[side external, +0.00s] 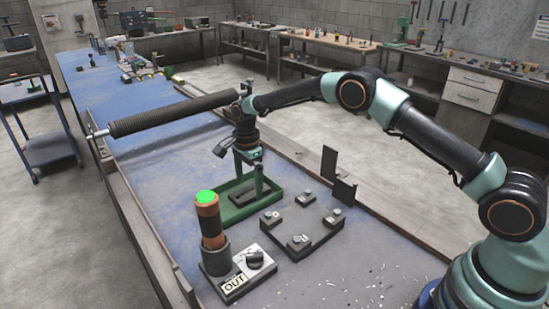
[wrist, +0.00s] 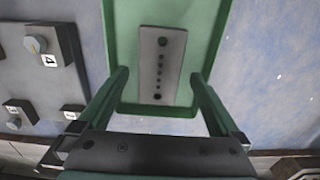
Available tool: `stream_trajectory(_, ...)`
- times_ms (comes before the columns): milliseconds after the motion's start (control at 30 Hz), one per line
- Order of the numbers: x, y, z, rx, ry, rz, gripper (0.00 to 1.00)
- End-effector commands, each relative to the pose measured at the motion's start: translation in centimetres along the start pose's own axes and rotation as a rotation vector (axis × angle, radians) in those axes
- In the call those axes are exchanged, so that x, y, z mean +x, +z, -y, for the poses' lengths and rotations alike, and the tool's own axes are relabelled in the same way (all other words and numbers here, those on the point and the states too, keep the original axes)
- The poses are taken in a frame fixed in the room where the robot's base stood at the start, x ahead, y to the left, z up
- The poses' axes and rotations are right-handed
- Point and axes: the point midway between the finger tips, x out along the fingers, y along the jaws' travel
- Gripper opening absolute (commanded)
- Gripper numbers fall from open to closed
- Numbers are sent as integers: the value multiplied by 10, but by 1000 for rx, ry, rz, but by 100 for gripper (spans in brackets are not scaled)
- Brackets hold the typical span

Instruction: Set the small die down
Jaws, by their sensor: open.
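A grey plate with a row of holes of graded size, seemingly the small die (wrist: 150,70), lies over the floor of a green tray (wrist: 205,30) in the wrist view. My gripper (wrist: 160,75) has its two green fingers spread, one on each side of the plate, with gaps between. In the side view my gripper (side external: 249,185) points down into the green tray (side external: 236,213).
A dark block with several knobbed pieces (side external: 300,238) stands right of the tray. A copper-and-black post with a lit green top (side external: 208,215) and a switch box marked OUT (side external: 247,272) stand in front. A long dark mesh roll (side external: 170,115) extends left behind my gripper.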

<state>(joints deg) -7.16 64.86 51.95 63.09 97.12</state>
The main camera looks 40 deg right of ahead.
Motion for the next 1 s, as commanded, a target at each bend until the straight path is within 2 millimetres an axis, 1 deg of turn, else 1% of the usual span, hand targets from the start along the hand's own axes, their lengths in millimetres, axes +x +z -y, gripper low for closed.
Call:
stream_trajectory(33, -10, 0, 1, 0, -3, 0, 100)
stream_trajectory(200, -46, 0, 1, 0, -4, 1, 100)
stream_trajectory(400, -83, 0, 1, 0, -3, 0, 100)
stream_trajectory(500, -95, 0, 0, 0, -1, 0, 100)
stream_trajectory(700, -112, -1, -1, -15, -5, 1, 100)
stream_trajectory(767, -121, -3, -3, -43, -16, 2, 100)
stream_trajectory(867, -144, -8, -12, -129, -45, 2, 100)
stream_trajectory(1000, -184, -18, -34, -306, -103, -6, 100)
